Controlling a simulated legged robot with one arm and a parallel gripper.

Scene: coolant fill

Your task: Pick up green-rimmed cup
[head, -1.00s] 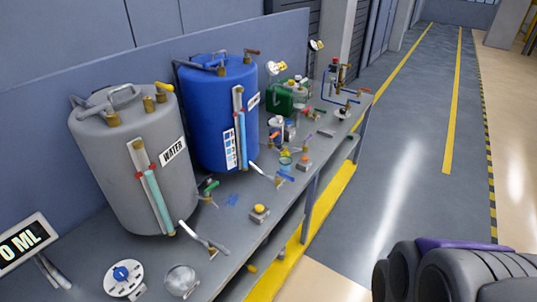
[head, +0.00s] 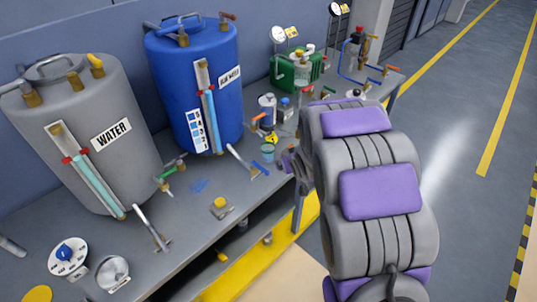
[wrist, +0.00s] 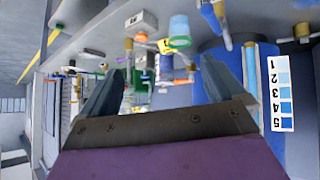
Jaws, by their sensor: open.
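The green-rimmed cup (head: 267,153) is a small, bluish, see-through cup on the grey bench, in front of the blue tank. In the wrist view the cup (wrist: 179,30) shows upside down at the top, its green rim toward the picture's lower side. My gripper (wrist: 163,78) is open, with its two fingers apart and nothing held between them. In the head view my gripper (head: 290,162) is small and dark, just right of the cup and partly hidden by my arm. The cup is beyond the fingertips and apart from them.
The blue tank (head: 192,92) and grey water tank (head: 90,130) stand at the bench's back. The aisle floor (head: 470,215) is clear.

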